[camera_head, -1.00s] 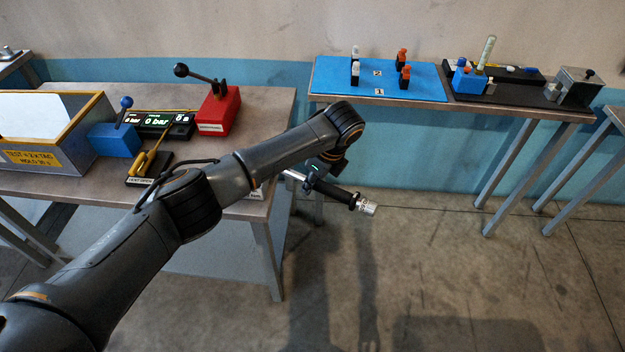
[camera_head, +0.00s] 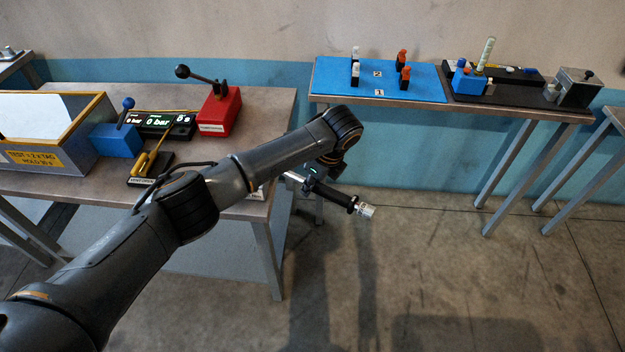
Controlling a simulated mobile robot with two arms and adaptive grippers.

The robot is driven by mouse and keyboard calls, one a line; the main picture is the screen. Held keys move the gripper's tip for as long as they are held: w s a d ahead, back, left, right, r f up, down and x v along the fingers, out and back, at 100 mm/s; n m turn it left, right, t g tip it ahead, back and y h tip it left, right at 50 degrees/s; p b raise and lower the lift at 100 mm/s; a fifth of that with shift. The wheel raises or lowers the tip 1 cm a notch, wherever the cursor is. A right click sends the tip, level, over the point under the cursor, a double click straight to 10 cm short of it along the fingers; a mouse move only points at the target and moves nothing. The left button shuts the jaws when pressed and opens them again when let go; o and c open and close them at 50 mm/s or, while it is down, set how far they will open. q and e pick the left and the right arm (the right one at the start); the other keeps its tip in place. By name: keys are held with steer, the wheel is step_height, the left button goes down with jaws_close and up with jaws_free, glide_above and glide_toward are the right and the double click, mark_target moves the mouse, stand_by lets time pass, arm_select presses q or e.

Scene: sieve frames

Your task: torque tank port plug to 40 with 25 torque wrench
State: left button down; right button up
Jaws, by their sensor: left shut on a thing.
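My left gripper (camera_head: 322,176) is shut on a wrench-like tool with a black grip (camera_head: 336,194), held in the air past the right edge of the left bench. A pale, labelled end (camera_head: 364,210) of the tool points to the lower right. Its silver part shows to the left of the gripper, partly hidden by my arm. The fingers are small and dark here. I cannot read the tool's setting. I cannot make out the tank port plug. My right gripper is not in view.
The left bench (camera_head: 278,122) carries an open yellow-rimmed box (camera_head: 52,158), a blue lever block (camera_head: 115,140), a pressure display (camera_head: 166,124) and a red lever unit (camera_head: 220,112). The back bench holds a blue mat (camera_head: 330,78) with several small fittings and a black tray (camera_head: 520,92). Floor between is clear.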

arm_select(q)
steer(key=shift+s+a+r+m+p, duration=0.1)
steer(key=shift+s+a+m+p, duration=0.25)
steer(key=shift+p, duration=0.6)
steer(key=shift+s, duration=0.2)
steer(key=shift+s+a+m+p, duration=0.35)
steer(key=shift+s+m+p, duration=0.25)
steer(key=shift+p, duration=0.7)
steer(key=shift+s+a+m+t+p, duration=0.4)
steer(key=shift+s+a+m+p, duration=0.15)
steer(key=shift+p, duration=0.6)
steer(key=shift+s, duration=0.15)
